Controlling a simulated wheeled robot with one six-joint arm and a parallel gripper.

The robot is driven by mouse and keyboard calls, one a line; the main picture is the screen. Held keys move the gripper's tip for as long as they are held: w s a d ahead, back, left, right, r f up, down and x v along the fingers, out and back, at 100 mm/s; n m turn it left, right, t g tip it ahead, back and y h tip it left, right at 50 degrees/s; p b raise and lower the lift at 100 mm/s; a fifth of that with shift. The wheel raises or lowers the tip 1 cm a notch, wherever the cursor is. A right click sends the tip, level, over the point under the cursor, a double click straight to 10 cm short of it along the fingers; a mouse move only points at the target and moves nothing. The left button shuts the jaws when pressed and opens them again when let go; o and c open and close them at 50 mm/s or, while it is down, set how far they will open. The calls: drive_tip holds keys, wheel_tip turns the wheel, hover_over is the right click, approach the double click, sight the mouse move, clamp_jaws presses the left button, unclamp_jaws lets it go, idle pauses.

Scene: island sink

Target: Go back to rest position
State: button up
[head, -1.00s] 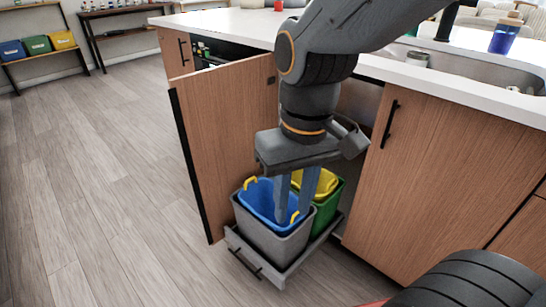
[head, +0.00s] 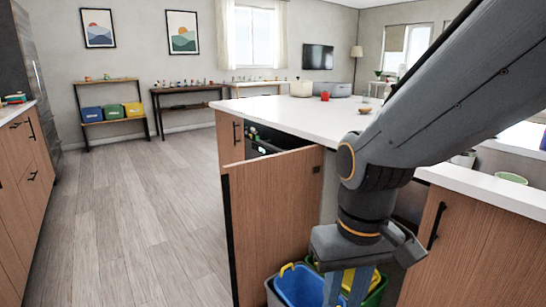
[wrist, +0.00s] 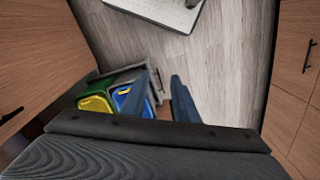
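My gripper (head: 346,287) points down at the lower middle of the head view, in front of the open cabinet door (head: 275,225). Its two fingers are apart with nothing between them; they also show in the wrist view (wrist: 171,95). A blue bin (head: 297,287) with yellow handles stands just left of the fingers. A green bin (head: 378,288) with yellow in it stands to the right, partly hidden by the fingers. The wrist view shows the blue bin (wrist: 128,101) and the green bin (wrist: 118,79) in the pulled-out unit beside the fingers. The bottom of the unit is cut off in the head view.
The white island countertop (head: 300,115) runs behind my arm, with a red object (head: 325,96) on it. Wood floor (head: 150,220) is clear to the left. Cabinets (head: 25,175) stand at the far left, and a shelf with coloured bins (head: 112,112) stands at the back wall.

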drive_tip(key=d+r+m+p, duration=0.2)
drive_tip(key=d+r+p, duration=0.5)
drive_tip(key=p, duration=0.6)
drive_tip(key=shift+s+d+r+h+p, duration=0.25)
drive_tip(key=shift+d+r+h+p, duration=0.05)
drive_tip(key=shift+d+r+p, duration=0.1)
